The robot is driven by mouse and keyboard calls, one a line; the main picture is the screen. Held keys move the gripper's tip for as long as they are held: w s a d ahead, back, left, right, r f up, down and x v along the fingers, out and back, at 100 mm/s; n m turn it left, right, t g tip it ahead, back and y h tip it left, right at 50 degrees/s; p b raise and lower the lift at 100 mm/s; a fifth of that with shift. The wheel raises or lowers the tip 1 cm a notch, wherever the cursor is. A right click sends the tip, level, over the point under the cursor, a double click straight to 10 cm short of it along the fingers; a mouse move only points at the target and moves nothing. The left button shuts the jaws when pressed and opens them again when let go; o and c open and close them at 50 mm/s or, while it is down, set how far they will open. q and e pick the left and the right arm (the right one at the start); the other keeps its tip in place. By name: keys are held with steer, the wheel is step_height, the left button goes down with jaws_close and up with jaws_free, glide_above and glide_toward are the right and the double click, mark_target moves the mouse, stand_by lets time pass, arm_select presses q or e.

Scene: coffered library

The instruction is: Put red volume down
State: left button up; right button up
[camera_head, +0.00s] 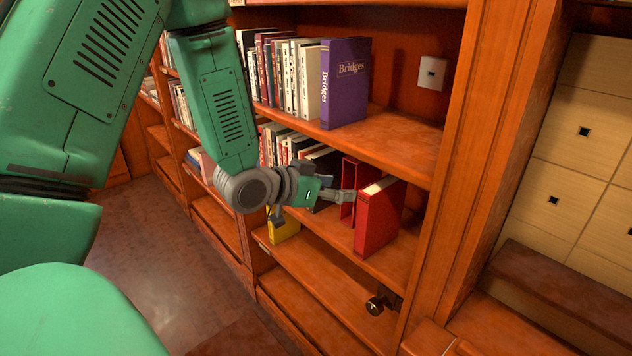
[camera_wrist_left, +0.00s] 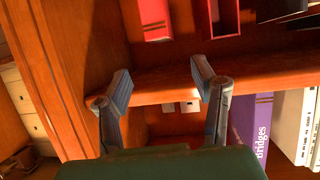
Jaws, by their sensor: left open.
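The red volume (camera_head: 378,217) stands upright on the middle shelf (camera_head: 395,262) of the bookcase, near its right side panel. A second red item (camera_head: 348,190), looking like an open-sided case, stands just left of it; it also shows in the left wrist view (camera_wrist_left: 223,20). My left gripper (camera_head: 338,196) is at the shelf, close to both red things; contact cannot be told from the head view. In the left wrist view its two fingers (camera_wrist_left: 161,84) are spread with nothing between them, and the red volume (camera_wrist_left: 154,22) is beyond them. My right gripper is not in view.
A purple book (camera_head: 345,85) ends a row of books on the shelf above. Several books (camera_head: 285,145) and a yellow one (camera_head: 284,226) stand left of my gripper. A dark round object (camera_head: 376,305) lies on the lower shelf. The floor at left is clear.

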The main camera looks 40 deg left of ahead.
arm_select(q)
steer(key=s+d+f+g+y, duration=0.1)
steer(key=s+d+f+g, duration=0.4)
steer(key=f, duration=0.6)
steer(key=s+d+f+g+y, duration=0.1)
steer(key=s+d+f+g, duration=0.15)
steer(key=s+f, duration=0.65)
steer(key=s+d+f+g, duration=0.1)
steer(key=s+f+g, duration=0.1)
steer(key=s+f, duration=0.3)
steer(key=s+d+f+n+g, duration=0.1)
steer(key=s+d+f+g, duration=0.1)
steer(key=s, duration=0.7)
step_height(320, 180, down, 3)
steer(key=shift+s+d+r+g, duration=0.15)
steer(key=shift+s+d+g, duration=0.15)
steer(key=shift+g, duration=0.35)
steer(key=shift+a, duration=0.1)
steer(key=shift+w, duration=0.15)
steer(key=shift+c, duration=0.3)
